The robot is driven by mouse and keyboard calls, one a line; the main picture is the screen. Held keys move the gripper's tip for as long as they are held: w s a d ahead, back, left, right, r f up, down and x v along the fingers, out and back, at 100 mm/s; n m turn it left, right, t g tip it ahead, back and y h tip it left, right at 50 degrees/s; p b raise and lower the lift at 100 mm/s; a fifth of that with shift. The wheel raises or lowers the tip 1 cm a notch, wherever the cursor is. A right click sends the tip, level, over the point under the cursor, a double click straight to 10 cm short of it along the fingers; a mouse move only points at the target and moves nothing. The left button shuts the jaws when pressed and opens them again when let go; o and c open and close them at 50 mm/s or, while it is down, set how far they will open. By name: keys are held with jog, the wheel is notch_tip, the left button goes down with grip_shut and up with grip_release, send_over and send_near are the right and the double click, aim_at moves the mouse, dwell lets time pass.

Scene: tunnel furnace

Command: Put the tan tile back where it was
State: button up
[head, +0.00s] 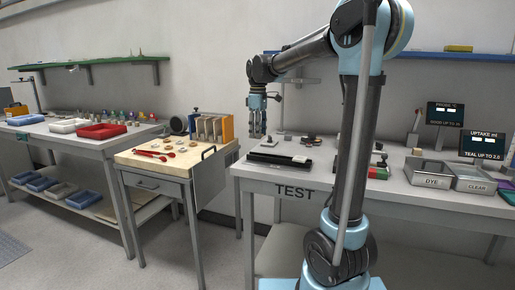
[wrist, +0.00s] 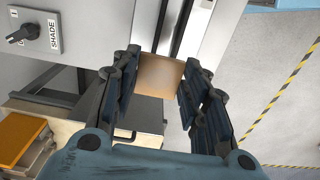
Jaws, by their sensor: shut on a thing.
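My gripper (wrist: 160,72) is shut on the tan tile (wrist: 161,76), which sits between the two fingertips in the wrist view. In the head view my gripper (head: 257,128) hangs fingers down in the air, near the left end of the TEST table; I cannot make out the tile there. A rack (head: 211,127) with several upright tan slabs and an orange end stands at the back of the wood-topped table, left of my gripper. An orange block-like part (wrist: 22,138) shows at the lower left of the wrist view.
The wood-topped table (head: 150,163) also bears red tools (head: 160,153) and small pieces. The TEST table (head: 295,180) carries a black device (head: 280,160) below and right of my gripper. A SHADE switch box (wrist: 37,32) shows in the wrist view.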

jog(key=shift+f, duration=2.85)
jog(key=shift+f, duration=0.6)
jog(key=o, duration=1.1)
notch_tip(320, 180, up, 13)
jog(key=shift+r, duration=0.1)
jog(key=shift+s, duration=0.1)
